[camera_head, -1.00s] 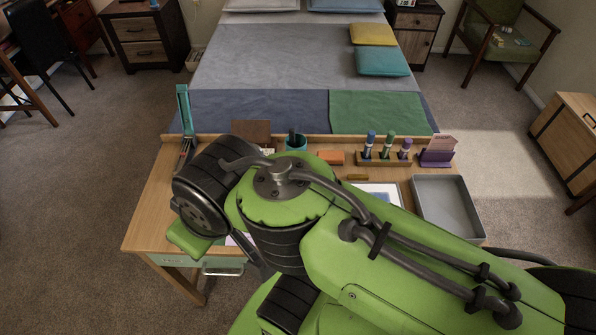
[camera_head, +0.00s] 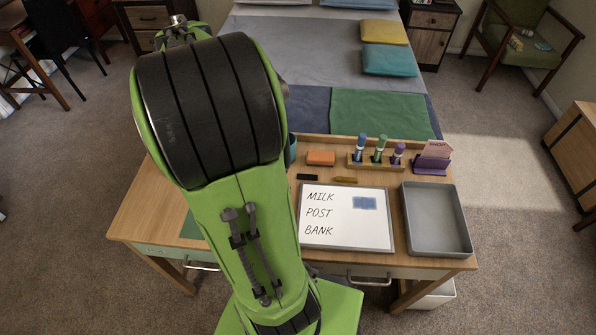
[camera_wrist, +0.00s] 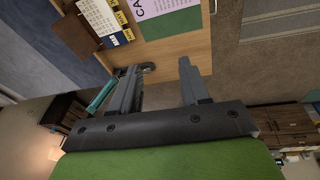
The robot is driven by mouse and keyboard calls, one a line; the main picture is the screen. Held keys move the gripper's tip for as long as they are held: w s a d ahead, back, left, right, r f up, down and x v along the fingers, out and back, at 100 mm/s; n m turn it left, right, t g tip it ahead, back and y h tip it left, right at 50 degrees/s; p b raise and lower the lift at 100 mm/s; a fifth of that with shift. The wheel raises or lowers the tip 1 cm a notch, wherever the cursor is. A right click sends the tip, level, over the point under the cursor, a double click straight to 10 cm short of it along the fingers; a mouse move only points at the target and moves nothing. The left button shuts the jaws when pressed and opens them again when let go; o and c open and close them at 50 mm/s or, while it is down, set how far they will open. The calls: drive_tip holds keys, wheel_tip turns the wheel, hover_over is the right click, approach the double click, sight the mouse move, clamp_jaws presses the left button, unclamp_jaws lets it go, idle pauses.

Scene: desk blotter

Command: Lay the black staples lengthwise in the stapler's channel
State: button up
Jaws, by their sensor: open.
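A short black strip (camera_head: 307,177), which looks like the black staples, lies flat on the desk in the head view, left of a brownish-yellow strip (camera_head: 345,180). The stapler is hidden behind my arm in the head view. In the wrist view a teal bar (camera_wrist: 101,95), which looks like the stapler's raised top, shows left of my gripper (camera_wrist: 160,68). My gripper is open and nothing shows held between its fingers. It is hidden in the head view.
A whiteboard (camera_head: 318,238) with writing lies at the desk's front middle, beside an empty grey tray (camera_head: 411,230). An orange block (camera_head: 320,158), a marker stand (camera_head: 372,166) and a purple holder (camera_head: 431,166) stand along the back. A lettered sheet (camera_wrist: 160,6) lies on the desk.

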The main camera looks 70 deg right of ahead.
drive_tip(key=s+d+f+g, duration=0.1)
drive_tip(key=s+d+f, duration=0.2)
drive_tip(key=d, duration=0.3)
drive_tip(key=s+d+f, duration=0.2)
drive_tip(key=d+f, duration=0.2)
drive_tip(key=d, duration=0.2)
drive_tip(key=n+g+y+b, duration=0.1)
hover_over(304, 176)
wheel_tip(304, 176, down, 19)
drive_tip(key=shift+s, duration=0.1)
wheel_tip(304, 176, down, 6)
drive_tip(key=shift+b, duration=0.55)
drive_tip(key=shift+r, duration=0.1)
clamp_jaws()
